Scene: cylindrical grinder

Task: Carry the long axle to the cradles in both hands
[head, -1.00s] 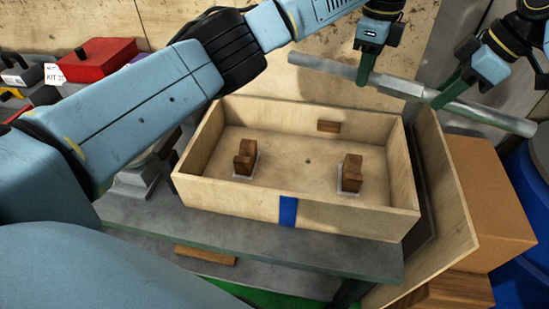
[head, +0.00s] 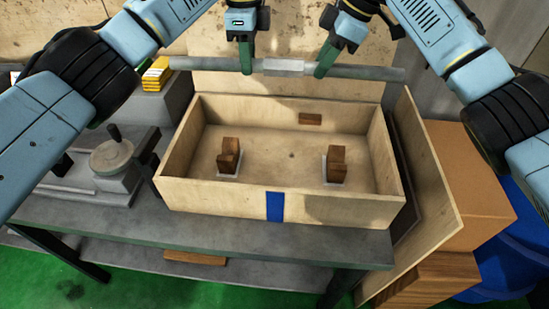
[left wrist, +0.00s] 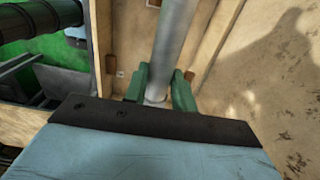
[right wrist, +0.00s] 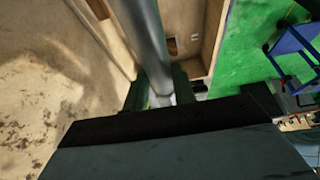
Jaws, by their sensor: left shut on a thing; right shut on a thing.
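The long axle (head: 284,67) is a grey metal bar lying nearly level above the back wall of an open wooden box (head: 290,206). My left gripper (head: 246,68) is shut around it left of its light middle band. My right gripper (head: 322,68) is shut around it right of that band. The axle also shows between the fingers in the left wrist view (left wrist: 175,40) and the right wrist view (right wrist: 142,40). Two notched wooden cradles, a left one (head: 229,156) and a right one (head: 336,164), stand empty on the box floor.
A small wooden block (head: 310,119) is at the box's back wall. A blue strip (head: 274,206) marks its front. A handwheel machine part (head: 112,158) stands left on the grey bench (head: 240,240). A wooden panel (head: 428,185) and a cardboard box (head: 465,180) are right.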

